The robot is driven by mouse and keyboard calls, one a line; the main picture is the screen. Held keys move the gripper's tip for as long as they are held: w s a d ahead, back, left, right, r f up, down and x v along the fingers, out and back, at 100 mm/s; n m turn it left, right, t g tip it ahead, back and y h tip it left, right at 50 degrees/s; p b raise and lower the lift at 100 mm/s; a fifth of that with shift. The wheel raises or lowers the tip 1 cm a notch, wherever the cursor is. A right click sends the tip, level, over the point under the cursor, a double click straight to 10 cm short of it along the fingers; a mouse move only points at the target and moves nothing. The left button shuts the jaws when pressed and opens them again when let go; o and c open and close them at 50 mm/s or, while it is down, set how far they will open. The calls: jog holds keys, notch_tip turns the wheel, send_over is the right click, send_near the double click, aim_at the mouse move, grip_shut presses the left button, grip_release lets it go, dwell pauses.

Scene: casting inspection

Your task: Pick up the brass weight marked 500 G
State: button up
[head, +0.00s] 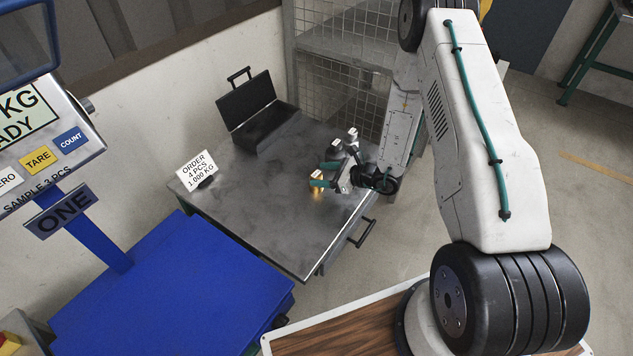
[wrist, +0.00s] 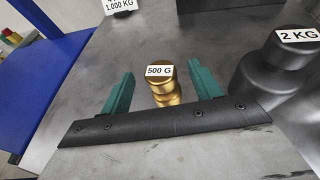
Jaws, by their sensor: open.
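The brass weight marked 500 G (wrist: 166,88) stands upright on the grey metal table, its label facing up. In the wrist view it lies between the two green fingers of my gripper (wrist: 160,92), with a gap on each side. My gripper is open and holds nothing. In the head view the brass weight (head: 317,188) shows small near the table's right side, partly hidden by my gripper (head: 326,174).
A dark weight marked 2 KG (wrist: 285,62) stands close to the right finger. An open black case (head: 262,120) and an order card (head: 197,168) are on the table (head: 250,215). A blue scale (head: 170,290) stands at left. The table's front-middle is clear.

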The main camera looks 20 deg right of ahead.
aim_at(315, 174)
jog(key=x, duration=0.3)
jog(key=shift+d+f, duration=0.1)
grip_shut()
